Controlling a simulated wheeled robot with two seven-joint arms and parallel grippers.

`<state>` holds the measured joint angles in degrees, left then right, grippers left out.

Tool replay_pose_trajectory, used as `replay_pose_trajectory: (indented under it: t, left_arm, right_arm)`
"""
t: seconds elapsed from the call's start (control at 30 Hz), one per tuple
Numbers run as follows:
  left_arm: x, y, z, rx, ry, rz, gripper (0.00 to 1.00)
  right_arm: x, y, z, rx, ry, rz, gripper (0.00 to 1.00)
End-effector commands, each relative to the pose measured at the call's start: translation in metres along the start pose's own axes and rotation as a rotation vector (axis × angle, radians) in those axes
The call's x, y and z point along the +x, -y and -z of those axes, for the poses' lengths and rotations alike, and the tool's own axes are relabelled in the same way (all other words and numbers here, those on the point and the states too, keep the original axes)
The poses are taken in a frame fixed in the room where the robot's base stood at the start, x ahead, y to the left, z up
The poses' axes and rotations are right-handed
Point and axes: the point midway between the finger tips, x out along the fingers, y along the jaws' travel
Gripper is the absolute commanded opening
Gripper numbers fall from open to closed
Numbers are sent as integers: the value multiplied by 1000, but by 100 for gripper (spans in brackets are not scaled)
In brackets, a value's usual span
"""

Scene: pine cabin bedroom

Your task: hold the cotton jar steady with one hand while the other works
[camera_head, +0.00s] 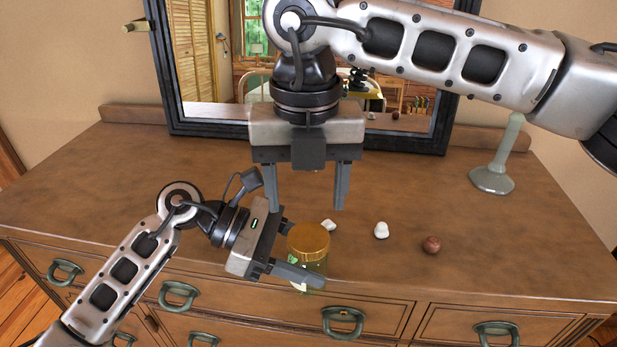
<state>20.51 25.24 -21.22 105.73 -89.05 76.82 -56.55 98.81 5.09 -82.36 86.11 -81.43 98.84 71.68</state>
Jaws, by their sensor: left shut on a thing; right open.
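The cotton jar (309,261) stands near the front edge of the dresser top, with a gold-brown lid on its top and a greenish see-through body. My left gripper (304,250) is shut on the jar, with one finger across its front and the other behind its left side. Part of the jar's body is hidden by the front finger. My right gripper (307,205) is open and empty, pointing down above and behind the jar.
A brown ball (431,245) lies right of the white pieces. A pale green stand with a round base (492,181) is at the right back. A dark-framed mirror (161,60) stands behind my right arm. The dresser top (100,190) is clear at the left.

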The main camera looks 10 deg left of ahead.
Motion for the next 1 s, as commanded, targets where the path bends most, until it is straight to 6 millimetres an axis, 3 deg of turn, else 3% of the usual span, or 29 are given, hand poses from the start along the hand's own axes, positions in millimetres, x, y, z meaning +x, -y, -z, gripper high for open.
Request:
replay_pose_trajectory:
  t: [0.2,0.4,0.67,1.0]
  left_arm:
    - [0,0,-1,1,1,-1,0]
    - [0,0,-1,1,1,-1,0]
    - [0,0,-1,1,1,-1,0]
    - [0,0,-1,1,1,-1,0]
  right_arm:
    - [-7,2,-1,533,1,0,61]
    - [-11,2,-2,862,0,-1,61]
    - [-3,3,-2,989,-1,1,61]
    - [48,3,-1,987,-4,1,61]
